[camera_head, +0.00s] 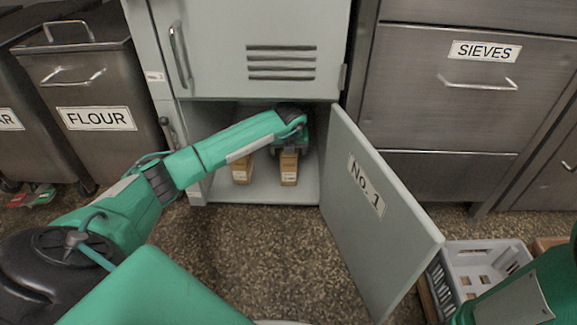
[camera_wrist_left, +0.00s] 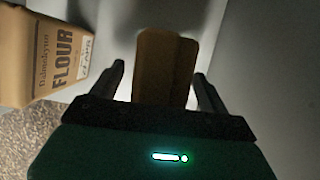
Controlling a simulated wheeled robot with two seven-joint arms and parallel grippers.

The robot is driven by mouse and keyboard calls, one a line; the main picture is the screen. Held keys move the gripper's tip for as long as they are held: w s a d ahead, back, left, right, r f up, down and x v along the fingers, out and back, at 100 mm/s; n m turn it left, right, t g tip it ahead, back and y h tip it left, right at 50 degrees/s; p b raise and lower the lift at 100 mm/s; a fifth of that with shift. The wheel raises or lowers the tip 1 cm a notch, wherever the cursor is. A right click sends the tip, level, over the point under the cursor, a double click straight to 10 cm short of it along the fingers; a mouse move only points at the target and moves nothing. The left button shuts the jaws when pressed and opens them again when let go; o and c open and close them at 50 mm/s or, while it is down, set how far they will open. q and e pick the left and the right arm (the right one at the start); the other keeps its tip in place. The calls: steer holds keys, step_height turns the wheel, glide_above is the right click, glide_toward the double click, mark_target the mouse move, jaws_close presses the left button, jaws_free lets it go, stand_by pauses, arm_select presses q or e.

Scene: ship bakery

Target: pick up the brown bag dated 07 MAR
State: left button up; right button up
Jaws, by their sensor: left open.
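Two brown bags stand inside the open lower compartment of the grey cabinet in the head view. The right bag (camera_head: 289,170) is under my left gripper (camera_head: 290,150), which reaches in from the left. In the left wrist view this bag (camera_wrist_left: 165,70) is between the two open fingers, with a gap on each side; its date is not readable. The left bag (camera_head: 242,170) stands beside it, outside the fingers. In the left wrist view the left bag (camera_wrist_left: 45,55) shows "FLOUR" and a small label that seems to read APR. My right gripper is not in view.
The cabinet door No. 1 (camera_head: 372,215) is swung open to the right of the compartment. A light grey crate (camera_head: 485,255) is on the floor beyond the door. Flour bin (camera_head: 95,90) stands left; a sieves drawer (camera_head: 480,65) is right.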

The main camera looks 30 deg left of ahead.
arm_select(q)
steer(key=c, duration=1.6)
steer(key=shift+c, duration=0.2)
steer(key=shift+r, duration=0.1)
